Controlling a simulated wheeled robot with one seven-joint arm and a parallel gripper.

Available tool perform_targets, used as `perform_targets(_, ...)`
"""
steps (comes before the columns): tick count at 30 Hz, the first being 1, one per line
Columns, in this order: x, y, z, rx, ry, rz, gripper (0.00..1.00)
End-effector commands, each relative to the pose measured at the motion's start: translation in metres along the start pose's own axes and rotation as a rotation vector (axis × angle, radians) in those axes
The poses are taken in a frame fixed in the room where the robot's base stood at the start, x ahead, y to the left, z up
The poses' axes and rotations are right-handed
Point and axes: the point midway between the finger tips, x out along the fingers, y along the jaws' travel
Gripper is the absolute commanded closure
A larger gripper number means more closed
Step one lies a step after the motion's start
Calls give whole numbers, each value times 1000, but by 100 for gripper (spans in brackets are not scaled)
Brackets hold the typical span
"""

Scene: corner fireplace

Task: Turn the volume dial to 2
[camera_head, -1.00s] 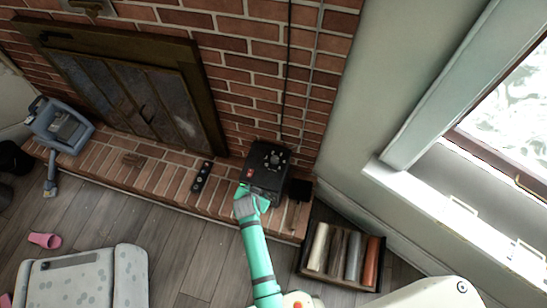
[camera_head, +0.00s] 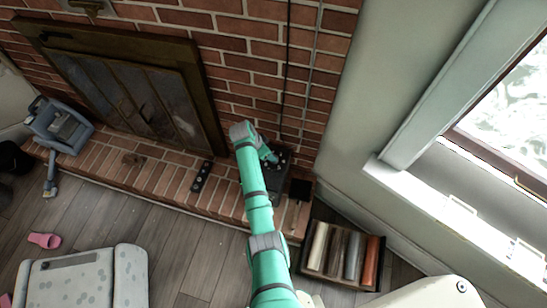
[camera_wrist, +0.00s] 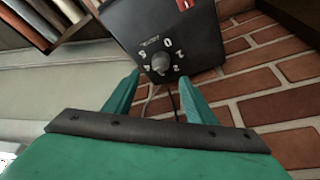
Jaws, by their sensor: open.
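The black box (camera_head: 256,186) stands on the brick hearth, and my green arm covers part of it in the head view. In the wrist view the black box (camera_wrist: 203,38) shows a grey dial (camera_wrist: 162,62) ringed by white marks; a 0 and a 2 seem readable. A red patch lies near the box's edge. My gripper (camera_wrist: 158,92) is open, its two green fingers pointing at the dial, one on each side in the picture and apart from it. In the head view my gripper (camera_head: 271,158) is small over the box's top. Where the dial points is unclear.
A black power strip or remote (camera_head: 202,176) lies on the hearth (camera_head: 150,172) left of the box. A small black block (camera_head: 300,189) is to its right. A crate of rolls (camera_head: 342,256) stands on the floor. The brick wall (camera_head: 245,62) rises close behind.

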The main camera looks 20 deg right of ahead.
Motion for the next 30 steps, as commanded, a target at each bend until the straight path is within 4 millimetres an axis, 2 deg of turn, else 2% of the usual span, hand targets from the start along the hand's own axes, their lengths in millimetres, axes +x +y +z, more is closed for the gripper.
perform_targets(6, 40, 1, 1, -2, -2, 2, 50)
perform_targets(13, 72, 0, 1, -3, -1, 0, 50)
perform_targets(21, 88, 0, 1, -2, -1, -2, 50)
perform_targets(30, 92, 4, -4, 7, 0, 2, 50)
